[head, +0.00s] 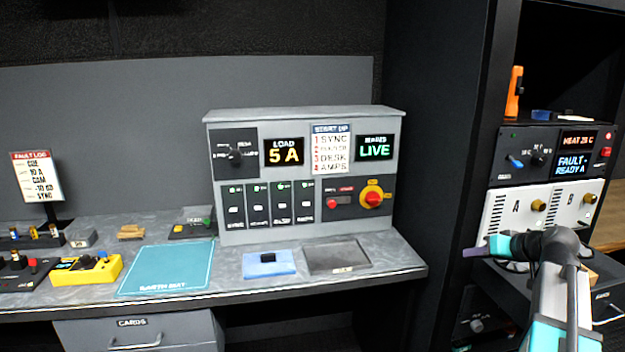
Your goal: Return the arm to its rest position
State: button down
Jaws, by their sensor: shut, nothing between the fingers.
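My arm rises from the lower right of the head view, bent at a dark joint. My gripper (474,252) points left from it, with dark purple fingers shut and nothing held between them. It is in front of the dark rack side, to the left of the white A and B panels (540,208). It appears apart from the bench (400,272). My arm hides part of the shelf below those panels.
The bench holds a grey control panel (215,190), a teal mat (170,268), a blue box (268,262), a grey tray (338,256) and a yellow device (85,272). A fault log sign (37,178) stands left. The rack holds an orange tool (514,92) up high.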

jog(key=s+a+f+g, duration=0.1)
jog(key=a+f+g, duration=0.1)
jog(key=a+f, duration=0.65)
jog(key=s+a+f+g, duration=0.1)
jog(key=a+f+g, duration=0.3)
jog(key=f, duration=0.8)
jog(key=s+a+f+g+h, duration=0.1)
jog(key=s+a+f, duration=0.45)
jog(key=f, duration=0.25)
jog(key=s+a+f+g+h, duration=0.15)
jog(key=s+a+f, duration=0.25)
jog(key=a+f, duration=0.4)
jog(key=s+a+f+g, duration=0.1)
jog(key=s+f+g, duration=0.2)
jog(key=s+f, duration=0.8)
jog(key=s+a+f+g+h+p, duration=0.1)
jog(key=s+f+g, duration=0.3)
jog(key=s+f, duration=0.8)
jog(key=s, duration=0.8)
jog(key=shift+s+f, duration=0.25)
jog(key=shift+s, duration=0.05)
jog(key=shift+a, duration=0.15)
